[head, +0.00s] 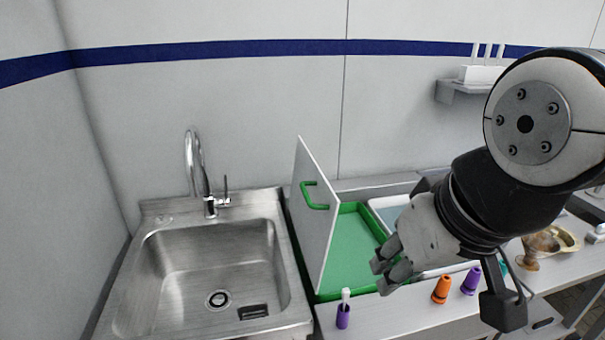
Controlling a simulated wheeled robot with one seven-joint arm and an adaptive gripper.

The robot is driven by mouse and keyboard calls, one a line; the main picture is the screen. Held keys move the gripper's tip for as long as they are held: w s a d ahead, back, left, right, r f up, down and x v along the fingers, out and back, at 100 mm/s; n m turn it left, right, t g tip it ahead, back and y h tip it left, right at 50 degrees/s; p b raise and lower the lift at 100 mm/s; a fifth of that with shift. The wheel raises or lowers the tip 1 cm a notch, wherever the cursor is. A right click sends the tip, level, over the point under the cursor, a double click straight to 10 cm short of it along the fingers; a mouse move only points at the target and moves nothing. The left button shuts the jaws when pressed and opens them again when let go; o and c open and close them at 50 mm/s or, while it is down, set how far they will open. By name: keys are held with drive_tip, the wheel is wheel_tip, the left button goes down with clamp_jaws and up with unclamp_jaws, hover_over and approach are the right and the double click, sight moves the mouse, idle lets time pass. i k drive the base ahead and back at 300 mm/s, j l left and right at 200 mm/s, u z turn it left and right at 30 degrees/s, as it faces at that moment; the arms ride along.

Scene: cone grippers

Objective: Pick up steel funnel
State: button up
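My gripper (388,274) hangs over the front edge of the green tray, pointing down and left. Its fingers are small and seen at an angle, so I cannot tell whether they are open or shut; I see nothing held in them. I cannot make out a clearly steel funnel. A brownish, shiny funnel- or goblet-like piece (530,250) stands on the counter at the right, beyond my arm and apart from the gripper. My arm hides part of the counter's middle.
A green tray (352,235) has an upright white panel (315,215) with a green handle on its left. A steel sink (215,265) lies further left. A purple cone with a white top (343,312), an orange cone (441,290) and a purple cone (471,281) stand along the front.

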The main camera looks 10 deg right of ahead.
sight(537, 246)
drive_tip(key=z, duration=1.45)
drive_tip(key=u, duration=1.2)
drive_tip(key=l, duration=0.35)
drive_tip(key=i+l, duration=0.15)
drive_tip(key=l, duration=0.25)
drive_tip(key=j+u, duration=0.05)
